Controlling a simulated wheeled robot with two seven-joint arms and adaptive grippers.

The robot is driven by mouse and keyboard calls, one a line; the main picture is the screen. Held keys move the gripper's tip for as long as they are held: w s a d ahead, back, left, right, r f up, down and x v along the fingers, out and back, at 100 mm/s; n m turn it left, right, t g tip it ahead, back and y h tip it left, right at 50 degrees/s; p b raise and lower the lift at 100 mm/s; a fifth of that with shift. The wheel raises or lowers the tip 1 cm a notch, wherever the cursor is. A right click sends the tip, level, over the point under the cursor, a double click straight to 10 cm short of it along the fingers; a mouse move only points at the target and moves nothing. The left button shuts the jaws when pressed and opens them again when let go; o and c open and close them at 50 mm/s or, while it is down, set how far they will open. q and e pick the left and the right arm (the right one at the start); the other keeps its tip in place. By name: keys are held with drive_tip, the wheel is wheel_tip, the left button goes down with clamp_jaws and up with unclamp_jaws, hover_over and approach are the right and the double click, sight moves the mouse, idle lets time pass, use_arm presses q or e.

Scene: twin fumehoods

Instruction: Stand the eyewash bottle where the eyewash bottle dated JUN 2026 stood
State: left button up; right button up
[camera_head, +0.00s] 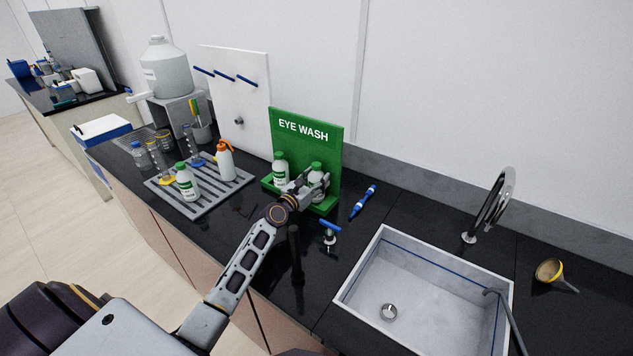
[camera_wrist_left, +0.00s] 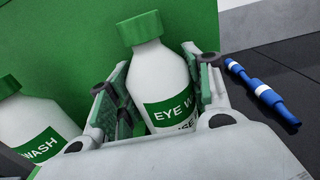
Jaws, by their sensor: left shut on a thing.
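The green eyewash stand (camera_head: 309,157) with the words EYE WASH is on the black counter by the wall. A white eyewash bottle with a green cap (camera_head: 316,170) is upright at its right side. My left gripper (camera_head: 312,185) is shut on this bottle, with a finger on each side, as the left wrist view (camera_wrist_left: 157,65) shows. A second eyewash bottle (camera_head: 280,168) stands at the stand's left side, also in the left wrist view (camera_wrist_left: 30,120). A third eyewash bottle (camera_head: 186,184) is upright on the grey drain rack (camera_head: 222,194). No date is readable. My right gripper is not in view.
An orange-topped wash bottle (camera_head: 225,160) is on the rack. A blue marker-like object (camera_head: 363,201) lies right of the stand. A blue-handled tap (camera_head: 329,231) stands in front, near the sink (camera_head: 420,285). Glassware crowds the left; the counter between rack and sink is mostly clear.

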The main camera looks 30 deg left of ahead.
use_arm(q)
drive_tip(key=shift+f, duration=0.15)
idle(0.3)
drive_tip(key=o, duration=1.3)
drive_tip(key=shift+s+a+b, duration=0.1)
drive_tip(key=shift+s+a, duration=0.15)
drive_tip(key=shift+s, duration=1.7)
drive_tip(key=shift+s+a+b, duration=0.15)
drive_tip(key=shift+s+a, duration=0.1)
drive_tip(key=shift+s, duration=1.75)
drive_tip(key=shift+s+a+b, duration=0.1)
drive_tip(key=shift+s+a, duration=0.15)
drive_tip(key=shift+s, duration=1.7)
